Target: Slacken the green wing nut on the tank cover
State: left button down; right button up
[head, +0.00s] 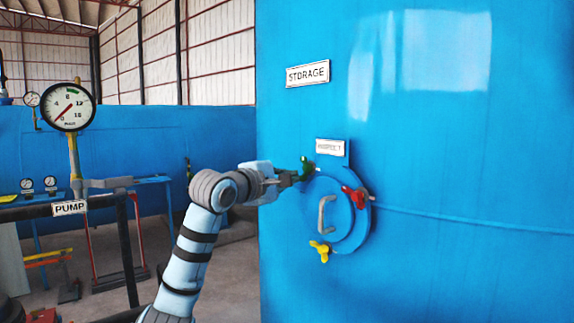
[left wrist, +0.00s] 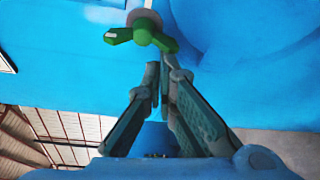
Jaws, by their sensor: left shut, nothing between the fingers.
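The green wing nut (head: 307,168) sits at the upper left rim of the round blue tank cover (head: 338,232). In the left wrist view the green wing nut (left wrist: 143,36) shows its two wings, spread left and right, just beyond the fingertips. My left gripper (head: 292,178) reaches it from the left; its fingers (left wrist: 160,66) are shut with nothing between them. The right fingertip lies close to the nut's right wing; I cannot tell whether they touch. A red wing nut (head: 356,197) is at the cover's upper right and a yellow one (head: 320,251) at its lower left. My right gripper is not in view.
The cover has a pale handle (head: 323,214) in its middle. A small label plate (head: 331,147) is just above the cover, and a STORAGE sign (head: 307,74) is higher on the blue tank (head: 450,150). A pressure gauge (head: 70,107) and PUMP sign (head: 69,209) stand at the left.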

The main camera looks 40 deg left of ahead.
pick_arm(q)
jog(key=shift+d+f+n, duration=0.1)
jog(key=shift+n, duration=0.5)
jog(key=shift+d+p, duration=0.1)
jog(key=shift+p, duration=0.25)
dwell(1.3)
